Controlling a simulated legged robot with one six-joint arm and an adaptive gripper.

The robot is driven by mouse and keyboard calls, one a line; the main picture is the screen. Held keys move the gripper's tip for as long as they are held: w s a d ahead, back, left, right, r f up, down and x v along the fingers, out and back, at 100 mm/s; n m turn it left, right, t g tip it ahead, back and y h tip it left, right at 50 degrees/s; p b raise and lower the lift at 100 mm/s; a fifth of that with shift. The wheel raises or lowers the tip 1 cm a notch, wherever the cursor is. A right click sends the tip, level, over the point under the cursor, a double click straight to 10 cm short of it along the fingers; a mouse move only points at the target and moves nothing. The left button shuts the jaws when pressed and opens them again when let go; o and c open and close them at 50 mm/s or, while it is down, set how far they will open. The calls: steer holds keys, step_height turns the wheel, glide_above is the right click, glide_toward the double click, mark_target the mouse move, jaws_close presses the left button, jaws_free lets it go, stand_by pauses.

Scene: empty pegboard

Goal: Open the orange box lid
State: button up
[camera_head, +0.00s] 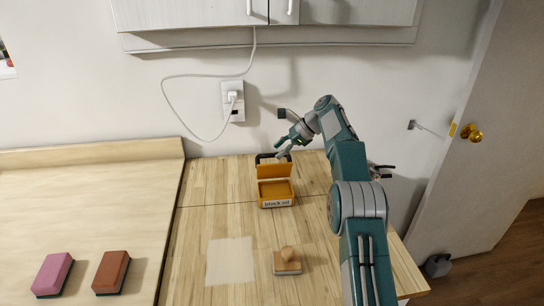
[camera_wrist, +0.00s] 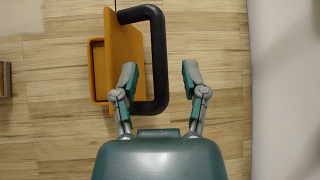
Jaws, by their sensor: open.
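The orange box (camera_head: 276,201), lettered "block set" on its front, stands on the wooden table. Its orange lid (camera_head: 274,171) is raised, roughly upright at the back of the box, so the inside shows. A black handle (camera_wrist: 159,62) sticks out from the lid, which also shows in the wrist view (camera_wrist: 125,60). My gripper (camera_head: 285,149) is behind and above the lid. In the wrist view my gripper (camera_wrist: 160,78) is open, with one finger on each side of the handle's long bar. I cannot tell whether a finger touches the lid.
A wooden stamp (camera_head: 288,263) and a pale square patch (camera_head: 230,261) are on the table in front of the box. Pink (camera_head: 53,273) and brown (camera_head: 111,271) blocks lie on the left surface. A wall outlet (camera_head: 233,101) with a cord is behind.

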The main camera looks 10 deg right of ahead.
steer(key=shift+v, duration=1.7)
steer(key=shift+d+f, duration=0.1)
